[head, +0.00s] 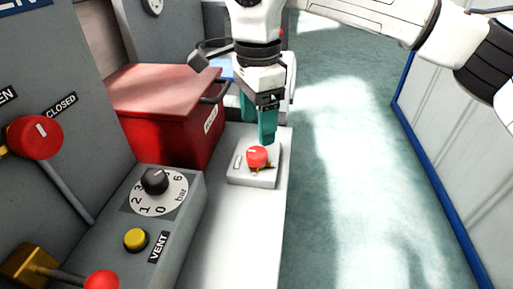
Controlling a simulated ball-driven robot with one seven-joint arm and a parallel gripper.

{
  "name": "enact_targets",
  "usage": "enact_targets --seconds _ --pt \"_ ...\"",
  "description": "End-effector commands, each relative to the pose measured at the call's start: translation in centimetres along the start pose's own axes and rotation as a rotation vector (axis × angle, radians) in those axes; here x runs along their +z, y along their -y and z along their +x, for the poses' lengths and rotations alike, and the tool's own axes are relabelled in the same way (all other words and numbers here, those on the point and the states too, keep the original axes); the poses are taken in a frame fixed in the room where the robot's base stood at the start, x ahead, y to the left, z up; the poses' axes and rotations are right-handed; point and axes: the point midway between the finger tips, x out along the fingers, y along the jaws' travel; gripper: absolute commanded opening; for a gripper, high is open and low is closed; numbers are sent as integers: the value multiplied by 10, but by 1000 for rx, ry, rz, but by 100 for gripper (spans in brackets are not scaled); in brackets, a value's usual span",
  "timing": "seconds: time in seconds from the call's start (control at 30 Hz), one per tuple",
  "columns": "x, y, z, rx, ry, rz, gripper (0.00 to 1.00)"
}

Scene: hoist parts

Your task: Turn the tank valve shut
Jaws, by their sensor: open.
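A small red valve knob (257,157) with a white mark sits on a light grey base plate (245,178) on the white bench, with brass-coloured parts under it. It looks like the tank valve, but its label is too small to read. My gripper (257,132) points down just above and behind the knob, its teal fingers apart and empty. I cannot tell whether a fingertip touches the knob.
A grey panel at the left carries a black dial knob (154,181) and a yellow VENT button (136,239). The white bench top (235,240) in front is clear; open floor lies right.

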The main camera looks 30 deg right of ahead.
Motion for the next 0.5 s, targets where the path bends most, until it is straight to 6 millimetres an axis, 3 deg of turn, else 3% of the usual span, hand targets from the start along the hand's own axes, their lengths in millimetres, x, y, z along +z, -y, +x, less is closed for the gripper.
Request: enact_targets --seconds 0.2,0.5 --pt "1 -1 42 2 4 -1 72" --pt "1 0 67 0 2 -1 72"
